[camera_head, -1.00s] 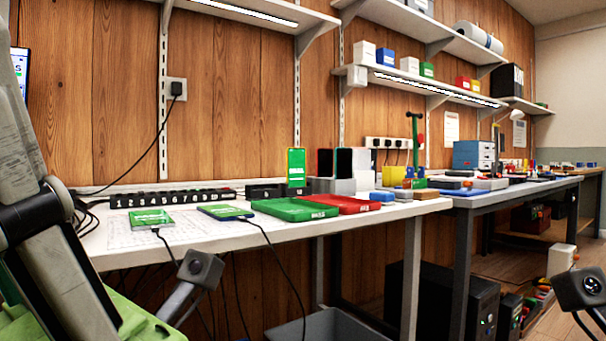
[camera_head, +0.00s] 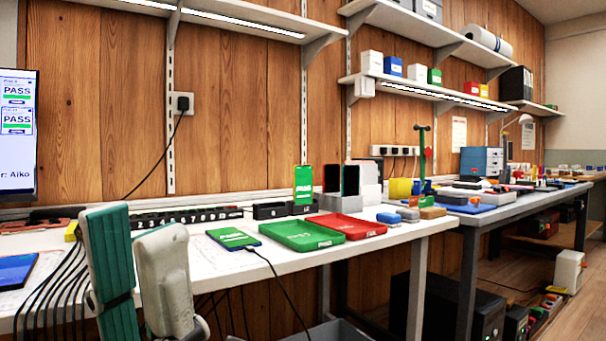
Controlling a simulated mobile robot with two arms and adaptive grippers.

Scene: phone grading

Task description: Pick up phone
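A phone (camera_head: 233,238) with a green lit screen lies flat on the white bench, with a black cable at its near edge. Another phone with a green screen (camera_head: 303,186) stands upright behind the trays. Dark upright phones (camera_head: 350,181) stand in a grey holder to its right. A flat blue-screened device (camera_head: 14,270) lies at the left edge. My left gripper (camera_head: 134,225) is at the bench's front, left of the flat phone and apart from it. Its teal and pale grey fingers overlap in view, so its opening is unclear. It hides the bench behind it. My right gripper is out of view.
A green tray (camera_head: 300,236) and a red tray (camera_head: 347,225) lie right of the flat phone. A numbered black strip (camera_head: 188,217) runs along the back. Several black cables hang at the left front. A monitor (camera_head: 18,135) stands at far left.

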